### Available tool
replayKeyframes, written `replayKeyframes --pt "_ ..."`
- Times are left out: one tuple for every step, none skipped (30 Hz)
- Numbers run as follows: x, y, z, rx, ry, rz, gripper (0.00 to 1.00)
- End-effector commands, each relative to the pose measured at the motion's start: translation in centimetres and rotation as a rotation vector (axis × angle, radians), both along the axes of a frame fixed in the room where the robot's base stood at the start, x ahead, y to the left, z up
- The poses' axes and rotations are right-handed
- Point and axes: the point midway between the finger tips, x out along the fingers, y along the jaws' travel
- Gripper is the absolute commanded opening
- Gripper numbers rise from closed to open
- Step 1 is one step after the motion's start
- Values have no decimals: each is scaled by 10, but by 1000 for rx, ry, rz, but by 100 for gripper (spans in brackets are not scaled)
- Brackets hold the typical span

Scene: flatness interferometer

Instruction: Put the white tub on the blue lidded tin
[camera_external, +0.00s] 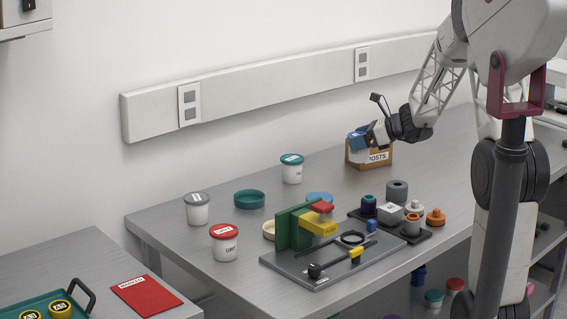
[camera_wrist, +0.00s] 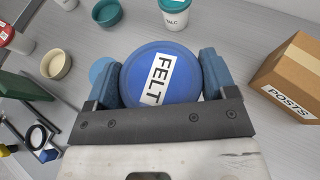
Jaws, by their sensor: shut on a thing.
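My gripper (camera_external: 359,140) is in front of the cardboard box in the external view. In the wrist view its two blue fingers (camera_wrist: 160,72) are shut on a round blue-lidded container (camera_wrist: 135,90) labelled FELT. Its sides are mostly hidden, so I cannot tell their colour. White-bodied tubs stand at the back left of the bench: one with a grey lid (camera_external: 197,210), one with a red lid (camera_external: 225,246) and one with a teal lid (camera_external: 292,172). The teal-lidded one also shows in the wrist view (camera_wrist: 174,17). A flat, light blue round thing (camera_external: 320,197) lies behind the green block; its height is unclear.
The cardboard box (camera_external: 384,157) marked POSTS is close to my gripper. A teal bowl (camera_external: 249,200) and a cream bowl (camera_external: 268,229) stand left of the green block fixture (camera_external: 284,232). A dark tray (camera_external: 414,237) holds several small parts. Bare bench lies between the teal-lidded tub and the box.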

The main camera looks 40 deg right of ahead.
Motion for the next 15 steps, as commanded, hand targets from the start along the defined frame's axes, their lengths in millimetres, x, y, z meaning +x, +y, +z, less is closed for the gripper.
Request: replayKeyframes --pt "-7 11 1 -1 0 11 50" --pt "-11 17 1 0 0 17 50" --pt "-17 25 2 -1 0 26 50" --pt "-21 31 2 -1 0 34 50" --pt "-25 37 2 -1 1 40 50" --pt "-31 45 2 -2 0 49 50" --pt "-35 51 2 -2 0 56 50" --pt "-40 57 2 -2 1 63 50" --pt "-46 65 2 -2 1 72 50" --pt "-50 71 2 -2 1 78 50" --pt "-55 76 1 -2 1 85 50" --pt "-61 84 1 -1 1 95 50" --pt "-66 90 1 -2 0 101 50" --pt "-70 96 1 -1 1 108 50" --pt "-77 104 1 -1 1 117 50"
